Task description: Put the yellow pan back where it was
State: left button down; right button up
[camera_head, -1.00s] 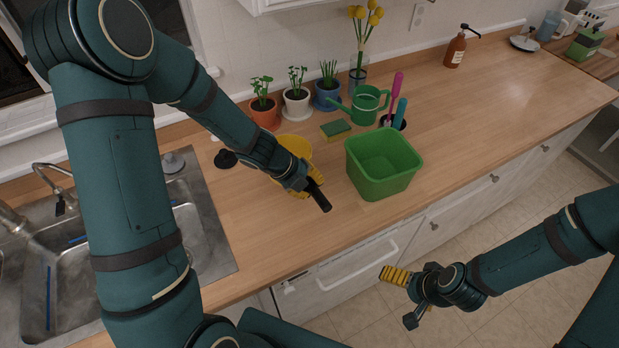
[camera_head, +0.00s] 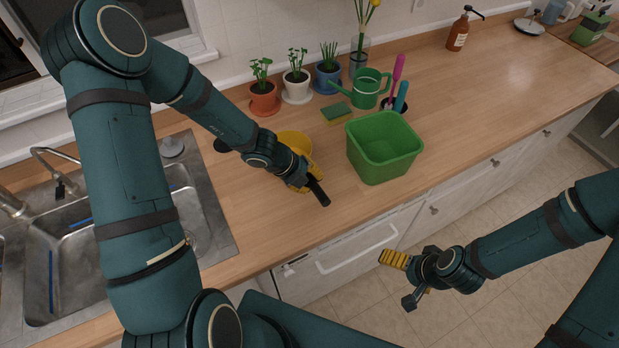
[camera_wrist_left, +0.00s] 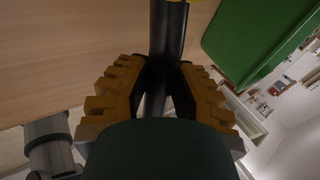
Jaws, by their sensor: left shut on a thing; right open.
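The yellow pan (camera_head: 296,142) sits on or just above the wooden counter, left of the green tub, partly hidden behind my left arm. Its black handle (camera_head: 318,191) points toward the counter's front edge. My left gripper (camera_head: 308,182) is shut on the handle. In the left wrist view the dark handle (camera_wrist_left: 167,40) runs between the two yellow ridged fingers (camera_wrist_left: 160,95). I cannot tell whether the pan touches the counter. My right gripper (camera_head: 402,283) is open and empty, in front of the counter over the floor.
A green tub (camera_head: 384,150) stands right of the pan. Behind are a sponge (camera_head: 337,113), a green watering can (camera_head: 368,88), potted plants (camera_head: 264,98) and a cup of tools (camera_head: 395,100). A sink (camera_head: 75,240) is at left. The counter at right is largely clear.

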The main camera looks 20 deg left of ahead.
pick_arm(q)
jog(key=shift+f+b, duration=0.45)
jog(key=shift+f, duration=0.05)
jog(key=c, duration=0.8)
grip_release()
jog(key=v, duration=1.2)
jog(key=shift+s, duration=0.1)
